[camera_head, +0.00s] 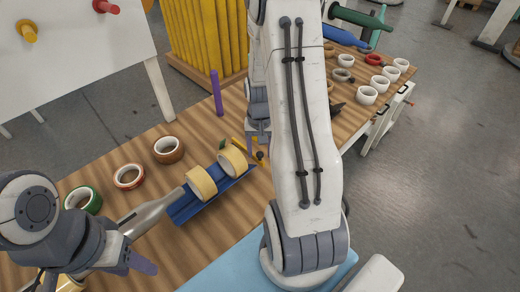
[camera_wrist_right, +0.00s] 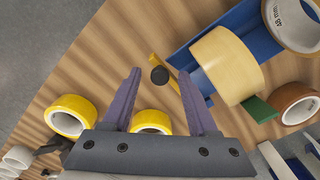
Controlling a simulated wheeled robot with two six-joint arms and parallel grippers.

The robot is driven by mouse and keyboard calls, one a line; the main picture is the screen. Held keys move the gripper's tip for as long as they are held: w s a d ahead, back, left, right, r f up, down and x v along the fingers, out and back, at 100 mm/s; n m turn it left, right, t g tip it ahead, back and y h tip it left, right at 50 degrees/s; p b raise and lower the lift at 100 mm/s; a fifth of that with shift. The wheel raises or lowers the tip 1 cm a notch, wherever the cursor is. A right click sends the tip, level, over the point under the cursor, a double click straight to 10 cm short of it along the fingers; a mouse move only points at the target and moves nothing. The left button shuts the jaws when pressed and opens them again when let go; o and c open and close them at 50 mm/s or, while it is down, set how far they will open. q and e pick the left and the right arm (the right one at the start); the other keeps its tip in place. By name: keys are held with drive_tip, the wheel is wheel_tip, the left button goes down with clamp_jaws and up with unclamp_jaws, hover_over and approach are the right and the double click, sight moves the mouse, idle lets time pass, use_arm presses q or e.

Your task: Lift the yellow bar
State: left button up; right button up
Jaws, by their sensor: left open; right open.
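The thin yellow bar (camera_head: 240,144) lies at the far end of the blue holder (camera_head: 185,214), which carries two tan tape rolls (camera_head: 201,182). In the right wrist view the bar (camera_wrist_right: 157,63) has a black knob (camera_wrist_right: 160,76) beside it. My right gripper (camera_wrist_right: 160,75) is open, and the bar and knob appear between its fingertips; the right finger hides part of the bar. I cannot tell whether they touch. In the head view my right arm hides much of this gripper. My left gripper (camera_head: 132,242) is open at the near left, around or beside a silver rod (camera_head: 146,214).
Tape rolls in brown (camera_head: 167,150), red (camera_head: 129,176) and green (camera_head: 83,200) stand on the left of the wooden table. A purple post (camera_head: 216,92) stands behind. Yellow rolls (camera_wrist_right: 151,122) show near my right gripper.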

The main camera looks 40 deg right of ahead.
drive_tip(key=shift+c, duration=0.3)
clamp_jaws()
idle(1.1)
